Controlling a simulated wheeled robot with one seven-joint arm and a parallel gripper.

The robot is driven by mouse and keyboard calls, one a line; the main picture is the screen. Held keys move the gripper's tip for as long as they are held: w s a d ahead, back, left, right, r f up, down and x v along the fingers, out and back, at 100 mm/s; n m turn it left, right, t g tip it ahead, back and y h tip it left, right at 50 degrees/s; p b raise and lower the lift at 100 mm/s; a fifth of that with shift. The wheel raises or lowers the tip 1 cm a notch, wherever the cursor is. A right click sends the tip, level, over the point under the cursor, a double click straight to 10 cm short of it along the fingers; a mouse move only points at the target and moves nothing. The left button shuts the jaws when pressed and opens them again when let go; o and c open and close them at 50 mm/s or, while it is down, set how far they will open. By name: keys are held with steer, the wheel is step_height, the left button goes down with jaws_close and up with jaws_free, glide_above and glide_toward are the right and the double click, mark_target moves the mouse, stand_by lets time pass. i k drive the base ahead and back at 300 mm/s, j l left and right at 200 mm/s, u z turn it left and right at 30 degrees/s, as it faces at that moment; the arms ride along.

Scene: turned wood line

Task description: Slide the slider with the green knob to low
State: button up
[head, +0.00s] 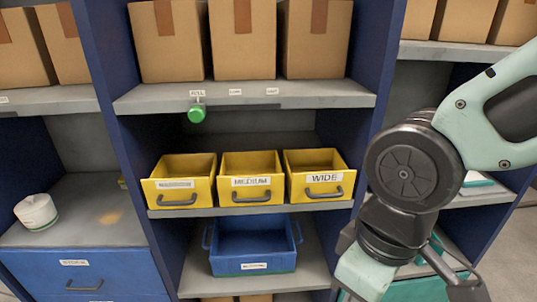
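The green knob (197,113) is a round ball on a short stem, hanging at the front edge of the grey shelf (330,95) below the cardboard boxes. It sits under the leftmost of three small white labels (197,93). The middle label (235,92) and the right label (272,91) have no knob at them. The lettering is too small to read surely, so I cannot tell which one says low. My arm comes in from the right and bends down, well right of the knob. My gripper is not visible.
Yellow bins (180,198), (252,197), (318,192) stand on the shelf below the knob, with a blue bin (254,266) lower down. A blue upright (110,130) bounds the bay on the left. The space before the knob is free. A white roll (37,212) lies left.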

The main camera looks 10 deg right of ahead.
mark_target(197, 113)
steer(key=j+z, duration=0.15)
steer(key=j, duration=0.3)
steer(key=k+j+z, duration=0.1)
steer(key=j, duration=0.35)
steer(key=k+j+z, duration=0.15)
steer(key=j, duration=0.35)
steer(key=j+z, duration=0.1)
steer(key=j, duration=0.35)
steer(key=k+j+z, duration=0.15)
steer(key=j, duration=0.25)
steer(key=k+j+z, duration=0.15)
steer(key=j, duration=0.3)
steer(key=k+j+z, duration=0.1)
steer(key=j, duration=0.3)
steer(key=k+j+z, duration=0.15)
steer(key=j, duration=0.25)
steer(key=k, duration=0.1)
